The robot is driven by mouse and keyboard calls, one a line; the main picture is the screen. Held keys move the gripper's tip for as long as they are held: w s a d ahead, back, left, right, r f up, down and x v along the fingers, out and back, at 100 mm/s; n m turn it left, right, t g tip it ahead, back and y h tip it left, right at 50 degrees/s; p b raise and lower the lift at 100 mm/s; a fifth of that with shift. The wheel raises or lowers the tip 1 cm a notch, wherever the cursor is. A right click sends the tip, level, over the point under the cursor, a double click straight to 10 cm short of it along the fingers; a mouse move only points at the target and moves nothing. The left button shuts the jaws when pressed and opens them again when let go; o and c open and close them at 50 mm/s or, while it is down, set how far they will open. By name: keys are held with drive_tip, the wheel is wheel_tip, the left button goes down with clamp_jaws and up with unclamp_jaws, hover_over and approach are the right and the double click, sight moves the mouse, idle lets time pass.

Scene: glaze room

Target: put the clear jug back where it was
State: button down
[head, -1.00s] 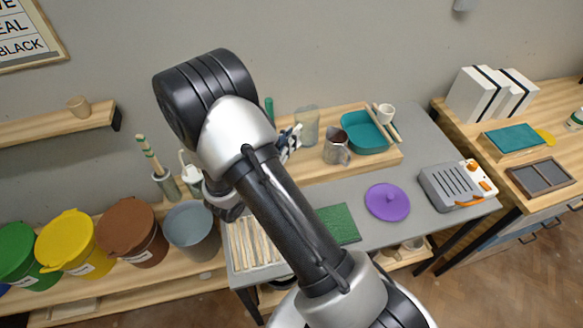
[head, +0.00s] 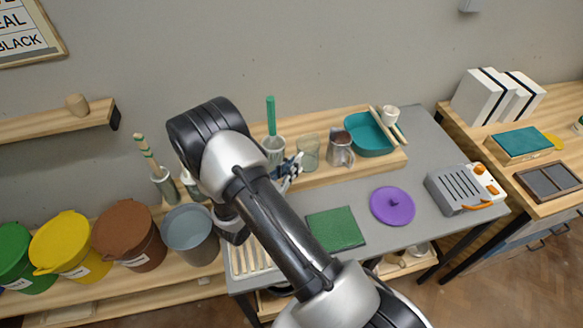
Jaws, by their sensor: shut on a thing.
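The clear jug (head: 309,150) is a see-through, greyish vessel, upright over the wooden riser (head: 345,176) at the back of the grey table. My gripper (head: 294,166) is at its left side, shut on it. The fingers are partly hidden behind my arm. The jug's base is at the riser's surface, but I cannot tell whether it is touching or slightly above. A grey metal jug (head: 340,149) stands close on its right.
A holder (head: 273,147) with a green-handled tool stands left of the clear jug. A green mat (head: 335,230) and purple lid (head: 392,206) lie in front. Buckets, including a grey one (head: 190,230), stand left.

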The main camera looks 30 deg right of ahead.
drive_tip(key=shift+f, duration=0.2)
drive_tip(key=c, duration=1.7)
unclamp_jaws()
drive_tip(key=shift+r, duration=0.15)
